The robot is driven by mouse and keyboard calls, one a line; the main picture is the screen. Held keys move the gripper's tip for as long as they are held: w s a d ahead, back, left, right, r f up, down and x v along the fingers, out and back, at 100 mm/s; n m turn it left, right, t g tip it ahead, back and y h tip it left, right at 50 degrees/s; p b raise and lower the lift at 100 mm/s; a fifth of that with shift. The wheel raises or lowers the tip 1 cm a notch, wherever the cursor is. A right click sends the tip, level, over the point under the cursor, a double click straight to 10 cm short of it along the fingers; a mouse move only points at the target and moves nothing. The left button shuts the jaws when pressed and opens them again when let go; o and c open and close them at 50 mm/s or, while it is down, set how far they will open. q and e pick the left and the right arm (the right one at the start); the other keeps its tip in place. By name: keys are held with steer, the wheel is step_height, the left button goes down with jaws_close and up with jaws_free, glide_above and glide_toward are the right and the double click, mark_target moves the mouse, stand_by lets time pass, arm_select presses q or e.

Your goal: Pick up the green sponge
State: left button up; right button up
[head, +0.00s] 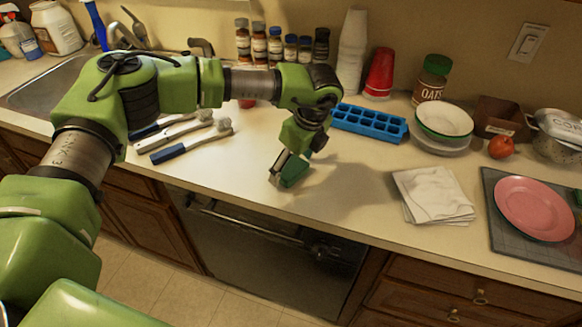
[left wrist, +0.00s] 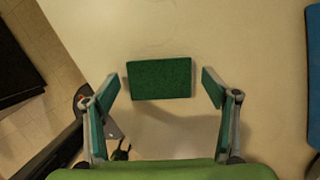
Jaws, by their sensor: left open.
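The green sponge (left wrist: 159,78) lies flat on the pale counter in the left wrist view, a dark green rectangle. My left gripper (left wrist: 160,88) is open, with one finger on either side of the sponge. A gap of bare counter shows between each finger and the sponge's short ends. In the head view my left gripper (head: 281,178) points down, low over the counter near its front edge. There the sponge cannot be told apart from the gripper's green finger parts. My right gripper is in neither view.
A blue ice tray (head: 369,123) lies behind and right of the gripper. Brushes (head: 190,138) lie to the left. Folded white cloths (head: 433,195) and a pink plate (head: 534,208) lie to the right. The counter's front edge is close; counter between gripper and cloths is clear.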

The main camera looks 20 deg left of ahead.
mark_target(289, 166)
arm_select(q)
steer(key=c, duration=0.9)
steer(key=shift+c, duration=0.2)
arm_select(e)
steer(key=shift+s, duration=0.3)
arm_select(q)
steer(key=shift+r, duration=0.1)
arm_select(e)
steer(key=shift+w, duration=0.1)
arm_select(q)
steer(key=shift+r, duration=0.45)
step_height(289, 166, up, 2)
steer(key=shift+s+r+b, duration=0.1)
steer(key=shift+r+b, duration=0.1)
steer(key=shift+b, duration=0.4)
steer(key=s+d+r+b, duration=0.1)
steer(key=s+r+b, duration=0.4)
steer(key=s+r, duration=0.4)
steer(key=s, duration=0.4)
steer(key=shift+s+d+r, duration=0.35)
steer(key=shift+s+d, duration=0.05)
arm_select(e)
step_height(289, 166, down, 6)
